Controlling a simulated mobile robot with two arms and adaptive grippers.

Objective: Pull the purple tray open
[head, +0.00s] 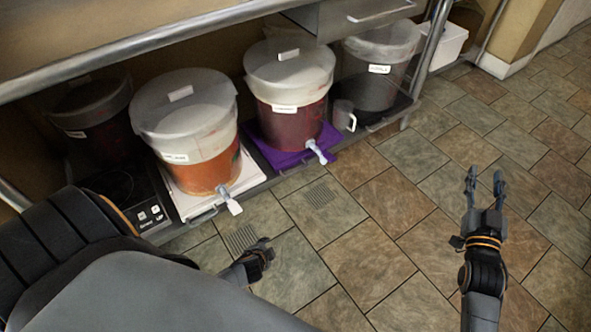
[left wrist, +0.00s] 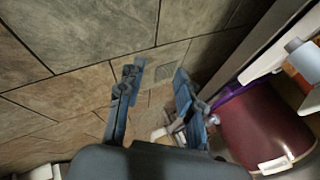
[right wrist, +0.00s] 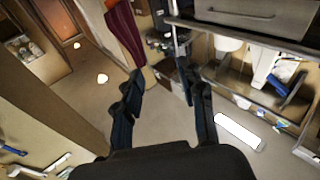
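The purple tray (head: 292,158) lies on the low shelf under a bucket of dark red liquid (head: 290,90), whose tap hangs over the tray's front. A strip of purple (left wrist: 228,93) and the red bucket (left wrist: 262,128) show to the right of the fingers in the left wrist view. My left gripper (head: 264,248) is low over the floor in front of the shelf, apart from the tray; its fingers (left wrist: 158,75) are open and empty. My right gripper (head: 485,178) is open and empty over the floor at the right, away from the shelf.
An orange bucket (head: 190,125) stands on a white tray (head: 190,207) left of the purple one. A grey bucket (head: 376,65) and a metal mug (head: 343,112) are to the right. A steel table leg (head: 430,50) bounds the shelf. The tiled floor in front is clear.

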